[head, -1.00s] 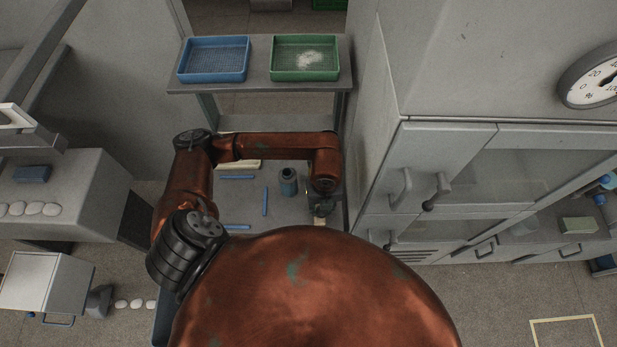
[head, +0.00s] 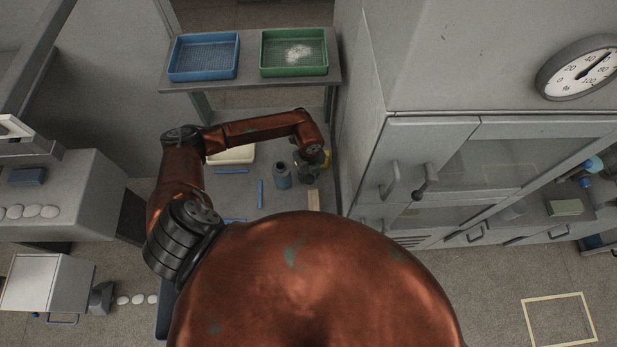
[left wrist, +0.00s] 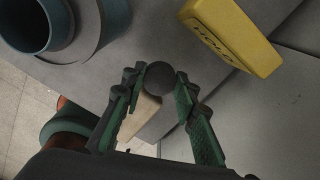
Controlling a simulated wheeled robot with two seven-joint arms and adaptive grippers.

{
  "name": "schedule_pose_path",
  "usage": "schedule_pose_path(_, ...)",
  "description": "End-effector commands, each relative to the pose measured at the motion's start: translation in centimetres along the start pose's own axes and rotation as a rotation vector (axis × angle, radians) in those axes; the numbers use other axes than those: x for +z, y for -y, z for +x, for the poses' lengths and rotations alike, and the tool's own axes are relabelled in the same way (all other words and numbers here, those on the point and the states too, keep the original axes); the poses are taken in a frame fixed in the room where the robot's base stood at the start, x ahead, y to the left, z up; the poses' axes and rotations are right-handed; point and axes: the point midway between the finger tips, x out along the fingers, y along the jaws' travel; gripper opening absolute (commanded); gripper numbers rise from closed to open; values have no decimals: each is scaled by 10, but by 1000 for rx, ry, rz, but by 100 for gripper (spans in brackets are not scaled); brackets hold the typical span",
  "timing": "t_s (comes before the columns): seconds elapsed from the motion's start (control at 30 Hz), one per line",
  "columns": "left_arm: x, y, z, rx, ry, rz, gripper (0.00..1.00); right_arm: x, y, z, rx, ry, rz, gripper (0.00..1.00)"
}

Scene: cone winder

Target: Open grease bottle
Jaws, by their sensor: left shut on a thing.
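The grease bottle (head: 283,177) is a blue-grey bottle standing on the lower shelf in the head view. In the left wrist view the bottle (left wrist: 25,22) is at the upper left, and its round mouth looks open and dark. My left gripper (head: 311,172) is just right of the bottle. In the left wrist view its green-padded fingers (left wrist: 158,88) are shut on a dark round cap (left wrist: 160,77), apart from the bottle. My right gripper is not in view.
A yellow object (left wrist: 232,35) lies close by, and a pale wooden block (head: 313,200) is on the shelf. Blue strips (head: 261,193) and a cream tray (head: 232,154) are to the left. Blue (head: 172,72) and green (head: 264,68) trays stand above. A cabinet (head: 440,150) is at right.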

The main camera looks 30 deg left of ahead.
Motion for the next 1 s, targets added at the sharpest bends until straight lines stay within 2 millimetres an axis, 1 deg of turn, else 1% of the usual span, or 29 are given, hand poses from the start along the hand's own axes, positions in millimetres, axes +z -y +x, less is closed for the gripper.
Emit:
schedule_pose_path(0.2, 10, 3, 14, 1, -1, 2, 0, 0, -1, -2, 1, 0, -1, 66)
schedule_pose_path(0.3, 10, 2, 28, 3, -2, 1, 0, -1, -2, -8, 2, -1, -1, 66)
schedule_pose_path(0.43, 10, 4, 41, 0, -1, 2, 0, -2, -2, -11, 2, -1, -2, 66)
schedule_pose_path(0.83, 11, 3, 48, 1, 0, 3, 0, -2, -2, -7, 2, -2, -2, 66)
schedule_pose_path(0.87, 11, 3, 48, 1, 0, 3, 28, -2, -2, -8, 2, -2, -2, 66)
schedule_pose_path(1.0, 11, 3, 47, 0, 0, 3, 38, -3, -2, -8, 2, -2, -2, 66)
